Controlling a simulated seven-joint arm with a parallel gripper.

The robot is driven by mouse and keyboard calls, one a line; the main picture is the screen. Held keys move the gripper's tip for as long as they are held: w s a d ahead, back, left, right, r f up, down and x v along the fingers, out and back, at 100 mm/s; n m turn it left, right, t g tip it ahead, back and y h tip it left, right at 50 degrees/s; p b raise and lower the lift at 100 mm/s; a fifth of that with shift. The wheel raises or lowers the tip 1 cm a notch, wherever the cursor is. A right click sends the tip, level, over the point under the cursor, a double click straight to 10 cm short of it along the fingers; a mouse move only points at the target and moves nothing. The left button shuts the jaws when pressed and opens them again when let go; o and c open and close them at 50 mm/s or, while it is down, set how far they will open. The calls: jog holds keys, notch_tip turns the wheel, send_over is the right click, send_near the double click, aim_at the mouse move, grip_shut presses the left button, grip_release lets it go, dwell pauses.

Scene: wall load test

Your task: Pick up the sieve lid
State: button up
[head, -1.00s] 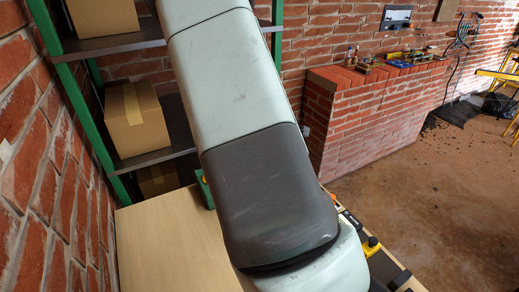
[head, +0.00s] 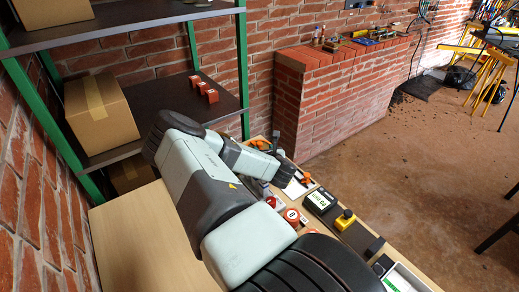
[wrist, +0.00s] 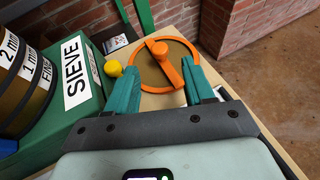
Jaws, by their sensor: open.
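The sieve lid (wrist: 177,88) looks like an orange ring with a flat bar across it and a round orange knob on the bar. It lies on the wooden table in the wrist view, just beyond my fingers. My gripper (wrist: 160,74) has two teal fingers spread apart with the orange bar between their tips; I cannot tell whether they touch it. A green box labelled SIEVE (wrist: 75,70) is at the left, with brown drums (wrist: 25,75) marked 2 mm, 1 mm and FINE. In the head view my arm hides much of this area.
A yellow knob (wrist: 113,68) sits close to my left finger. A brick pier (wrist: 236,25) rises beyond the table. In the head view, a black box with a yellow button (head: 345,219) and a digital display (head: 320,200) stand along the table's right. Green-framed shelves (head: 241,75) stand behind.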

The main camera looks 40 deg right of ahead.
aim_at(260, 144)
jog(key=x, duration=0.8)
jog(key=shift+r, duration=0.1)
jog(key=shift+c, duration=0.5)
grip_shut()
